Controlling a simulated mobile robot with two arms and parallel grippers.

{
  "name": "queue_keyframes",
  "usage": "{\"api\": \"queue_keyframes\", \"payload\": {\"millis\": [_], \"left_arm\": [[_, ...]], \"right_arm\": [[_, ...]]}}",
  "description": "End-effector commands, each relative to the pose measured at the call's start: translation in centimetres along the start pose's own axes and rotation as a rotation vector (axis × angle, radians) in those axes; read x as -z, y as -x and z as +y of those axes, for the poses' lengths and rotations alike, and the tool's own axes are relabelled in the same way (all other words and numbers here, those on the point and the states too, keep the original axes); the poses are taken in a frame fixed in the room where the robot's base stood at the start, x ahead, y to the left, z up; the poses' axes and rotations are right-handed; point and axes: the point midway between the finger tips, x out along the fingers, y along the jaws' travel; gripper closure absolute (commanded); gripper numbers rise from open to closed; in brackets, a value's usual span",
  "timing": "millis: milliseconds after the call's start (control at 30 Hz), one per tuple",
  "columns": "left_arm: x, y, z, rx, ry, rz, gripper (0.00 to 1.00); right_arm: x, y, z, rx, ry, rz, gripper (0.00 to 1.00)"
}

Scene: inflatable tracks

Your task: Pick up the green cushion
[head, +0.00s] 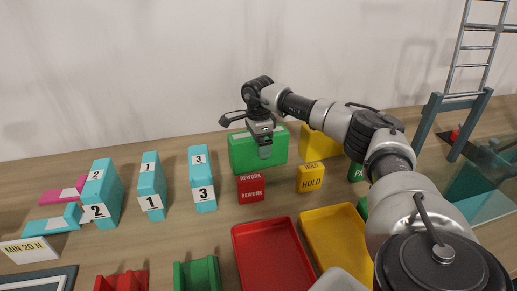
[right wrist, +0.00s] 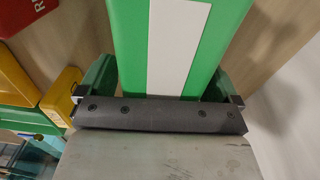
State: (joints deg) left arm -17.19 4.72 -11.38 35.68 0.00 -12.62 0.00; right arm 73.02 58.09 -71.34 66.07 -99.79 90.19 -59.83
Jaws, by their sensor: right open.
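The green cushion (head: 245,155) appears as an upright green block with a pale strip along its top, standing on the table near the wall. In the right wrist view it (right wrist: 130,45) fills the upper middle, with its white strip in the centre. My right gripper (head: 262,143) is open and points down at the cushion's top. One finger shows in front of the near face; the far finger is hidden, and contact cannot be told. My left gripper is not in view.
A red REWORK sign (head: 251,188) and a yellow HOLD sign (head: 311,178) stand just in front. A yellow block (head: 318,147) is to the right. Numbered teal blocks (head: 152,187) stand left. Red (head: 240,255) and yellow (head: 350,215) trays lie nearer. A ladder (head: 474,55) stands right.

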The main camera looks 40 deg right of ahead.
Motion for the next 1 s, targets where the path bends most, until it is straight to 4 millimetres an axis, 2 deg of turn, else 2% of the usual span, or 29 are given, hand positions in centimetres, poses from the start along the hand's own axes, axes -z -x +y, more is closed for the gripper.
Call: {"api": "queue_keyframes", "payload": {"millis": [167,533,800,867,1000], "left_arm": [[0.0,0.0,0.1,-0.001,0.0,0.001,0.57],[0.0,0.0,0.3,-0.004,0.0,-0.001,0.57],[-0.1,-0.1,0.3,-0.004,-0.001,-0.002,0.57],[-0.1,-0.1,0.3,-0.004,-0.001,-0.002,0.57],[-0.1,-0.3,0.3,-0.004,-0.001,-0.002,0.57]], "right_arm": [[0.0,0.0,0.0,0.001,0.0,0.0,0.08],[0.0,0.1,0.0,0.001,0.0,0.0,0.65],[0.0,0.4,-0.1,0.002,0.0,-0.002,0.65],[-0.1,1.0,-0.1,0.004,0.0,-0.003,0.65],[-0.1,3.5,-0.1,0.006,-0.001,-0.004,0.65]]}}
